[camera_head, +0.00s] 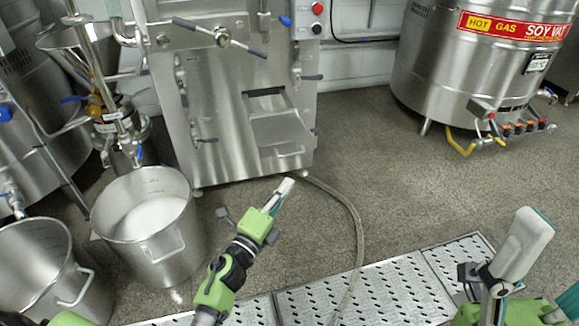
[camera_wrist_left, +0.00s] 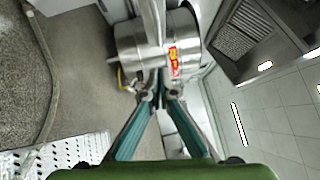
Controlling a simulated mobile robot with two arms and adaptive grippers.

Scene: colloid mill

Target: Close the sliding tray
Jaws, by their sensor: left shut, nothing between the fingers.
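The sliding tray (camera_head: 281,130) is a flat steel drawer low on the front of the steel machine (camera_head: 218,105). It sticks out of its slot, with a dark gap behind it and a bar handle (camera_head: 290,153) at its front. My left gripper (camera_head: 286,186) is shut and empty, in front of and apart from the tray. Its fingers also meet in the left wrist view (camera_wrist_left: 160,88), where the tray does not show. My right gripper (camera_head: 530,232) is at the lower right, far from the tray; its finger opening cannot be made out.
Two steel pots (camera_head: 152,225) (camera_head: 45,270) stand on the floor at the left. A hose (camera_head: 355,225) runs from the machine across the floor to the perforated drain grate (camera_head: 375,290). The soy vat (camera_head: 470,60) stands at the back right. The floor between machine and vat is clear.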

